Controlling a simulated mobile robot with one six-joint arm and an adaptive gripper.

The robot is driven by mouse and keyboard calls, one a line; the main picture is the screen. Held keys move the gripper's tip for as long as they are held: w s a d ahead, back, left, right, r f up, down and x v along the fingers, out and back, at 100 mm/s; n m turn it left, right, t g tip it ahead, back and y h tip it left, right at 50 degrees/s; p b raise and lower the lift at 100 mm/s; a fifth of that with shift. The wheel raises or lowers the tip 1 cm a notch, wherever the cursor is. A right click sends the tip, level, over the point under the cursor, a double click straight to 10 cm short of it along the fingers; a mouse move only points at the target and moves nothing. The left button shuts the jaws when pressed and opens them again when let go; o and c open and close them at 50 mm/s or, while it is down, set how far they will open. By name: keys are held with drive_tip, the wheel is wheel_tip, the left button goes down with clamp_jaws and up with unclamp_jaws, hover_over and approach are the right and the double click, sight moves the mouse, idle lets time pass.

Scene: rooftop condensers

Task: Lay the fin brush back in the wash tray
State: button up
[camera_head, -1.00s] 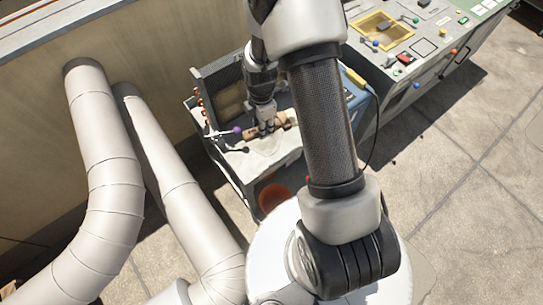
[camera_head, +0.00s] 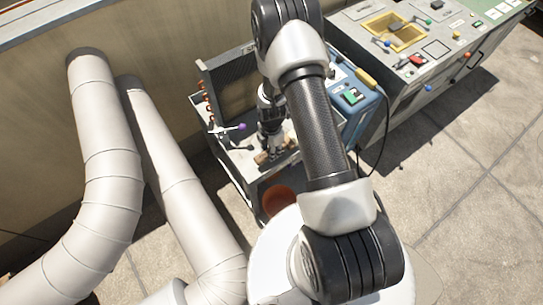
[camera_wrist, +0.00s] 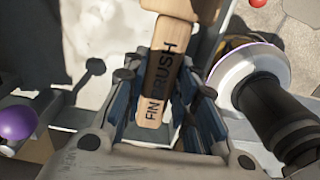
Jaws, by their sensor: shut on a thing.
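The fin brush (camera_wrist: 158,85) has a pale wooden handle lettered "FIN BRUSH". In the wrist view its handle lies between the fingers of my gripper (camera_wrist: 165,100), which is shut on it. Its far end runs out of the top of the picture. In the head view a little of the brush's wood (camera_head: 262,158) shows at my fingertips (camera_head: 270,150), over the pale work surface in front of the finned coil. I cannot tell which part there is the wash tray, nor whether the brush touches the surface. My arm covers the right side of that area.
A purple knob on a metal lever (camera_head: 241,127) stands just left of my gripper. A finned coil (camera_head: 232,85) rises behind. A blue case (camera_head: 355,105) and a control panel (camera_head: 420,45) stand to the right. Thick white pipes (camera_head: 105,150) run at left. An orange round thing (camera_head: 278,200) sits below.

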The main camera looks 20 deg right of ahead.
drive_tip(key=shift+f+b, duration=0.6)
drive_tip(key=shift+f, duration=1.5)
drive_tip(key=shift+f, duration=0.1)
drive_tip(key=o, duration=1)
